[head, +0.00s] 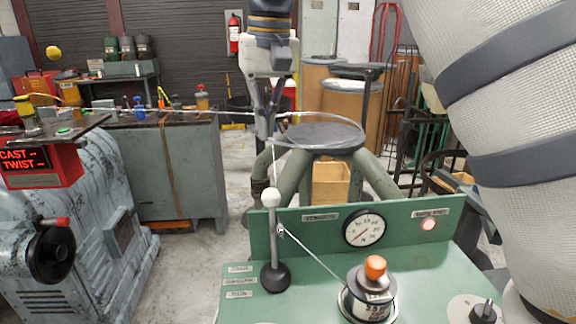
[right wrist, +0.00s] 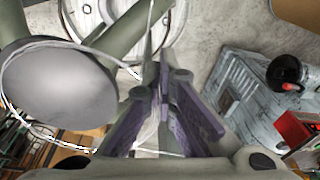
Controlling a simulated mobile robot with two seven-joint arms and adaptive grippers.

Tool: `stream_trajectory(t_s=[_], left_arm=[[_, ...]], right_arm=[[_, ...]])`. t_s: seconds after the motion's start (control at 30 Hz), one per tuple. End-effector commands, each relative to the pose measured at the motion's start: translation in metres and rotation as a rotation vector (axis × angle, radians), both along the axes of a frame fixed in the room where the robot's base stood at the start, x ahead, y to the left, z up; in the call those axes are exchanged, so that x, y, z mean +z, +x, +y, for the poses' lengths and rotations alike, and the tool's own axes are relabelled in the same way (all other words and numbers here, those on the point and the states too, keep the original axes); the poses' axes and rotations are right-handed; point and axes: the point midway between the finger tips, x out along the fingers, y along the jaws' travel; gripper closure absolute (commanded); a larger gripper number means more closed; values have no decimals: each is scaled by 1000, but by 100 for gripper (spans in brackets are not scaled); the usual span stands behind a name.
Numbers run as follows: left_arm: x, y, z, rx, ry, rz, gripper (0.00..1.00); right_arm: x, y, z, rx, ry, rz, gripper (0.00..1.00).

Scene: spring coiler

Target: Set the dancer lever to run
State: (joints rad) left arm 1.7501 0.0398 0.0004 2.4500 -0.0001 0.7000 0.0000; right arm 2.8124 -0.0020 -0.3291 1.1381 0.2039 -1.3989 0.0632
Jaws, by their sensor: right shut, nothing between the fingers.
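The dancer lever is a grey rod (head: 272,236) with a white ball knob (head: 271,197) and a dark round base (head: 275,278). It stands nearly upright at the left of the green console (head: 310,285). Three small labels (head: 239,281) lie left of its base, too small to read. My right gripper (head: 266,136) points down above the knob, apart from it in the picture. Its fingers are shut and empty; their tips also show together in the right wrist view (right wrist: 163,90). The lever cannot be made out in that view. My left gripper is not in view.
A thin pale wire (head: 230,113) runs from the left machine (head: 90,215) past my gripper and loops around a stool (head: 320,136).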

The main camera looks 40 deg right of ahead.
Motion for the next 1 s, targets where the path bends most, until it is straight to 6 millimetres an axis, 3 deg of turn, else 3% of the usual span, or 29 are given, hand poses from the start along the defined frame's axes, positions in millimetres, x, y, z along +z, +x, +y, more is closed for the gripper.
stream_trajectory(t_s=[0.47, 0.57, 0.97, 1.0], left_arm=[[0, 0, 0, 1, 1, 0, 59], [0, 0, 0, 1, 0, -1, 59], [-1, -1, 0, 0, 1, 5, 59], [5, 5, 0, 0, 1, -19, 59]], right_arm=[[-2, 0, 0, 1, 0, 1, 100], [-15, 1, 1, 1, 0, 3, 100], [-102, 10, 1, 0, 0, 5, 100], [-92, 2, 4, 1, 0, -6, 100]])
